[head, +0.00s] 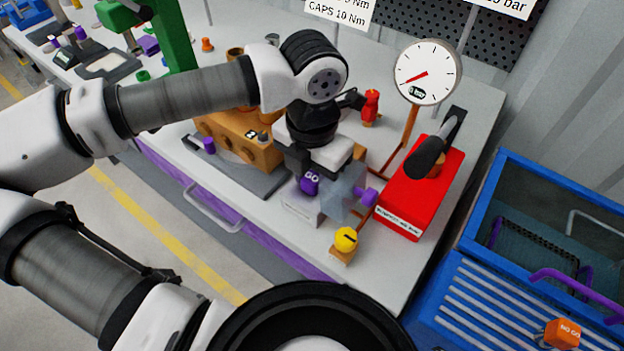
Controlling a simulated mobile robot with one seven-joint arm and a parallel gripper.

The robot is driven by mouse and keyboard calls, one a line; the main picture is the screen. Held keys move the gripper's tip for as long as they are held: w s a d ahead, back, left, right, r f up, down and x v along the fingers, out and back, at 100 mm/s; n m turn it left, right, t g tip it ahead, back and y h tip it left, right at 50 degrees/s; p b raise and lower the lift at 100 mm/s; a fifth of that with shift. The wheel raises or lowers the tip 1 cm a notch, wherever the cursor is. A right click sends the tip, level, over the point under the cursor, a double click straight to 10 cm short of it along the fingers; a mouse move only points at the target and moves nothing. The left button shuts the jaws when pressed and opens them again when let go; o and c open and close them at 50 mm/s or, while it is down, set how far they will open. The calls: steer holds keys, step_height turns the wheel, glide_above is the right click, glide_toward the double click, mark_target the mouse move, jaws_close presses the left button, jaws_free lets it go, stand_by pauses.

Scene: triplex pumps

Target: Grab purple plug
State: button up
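A purple plug marked GO (309,181) stands over a small pale block (299,205) near the front of the bench, right of the orange pump block. My gripper (311,170) points down from above, right at the purple plug. A dark finger shows at the plug's upper left. The other finger is not clear, so I cannot tell whether the fingers are open around the plug or shut on it. The plug's upper part is partly hidden by my gripper. Another small purple piece (209,145) sits at the orange pump block's left front.
Close to the right are a translucent grey piece with a purple knob (366,197), a red box (424,192) with a black handle, and a pressure gauge (427,72). A yellow knob (346,239) stands in front. An orange NO GO piece (563,333) lies on the blue cart.

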jaws_close()
steer(key=shift+r, duration=0.15)
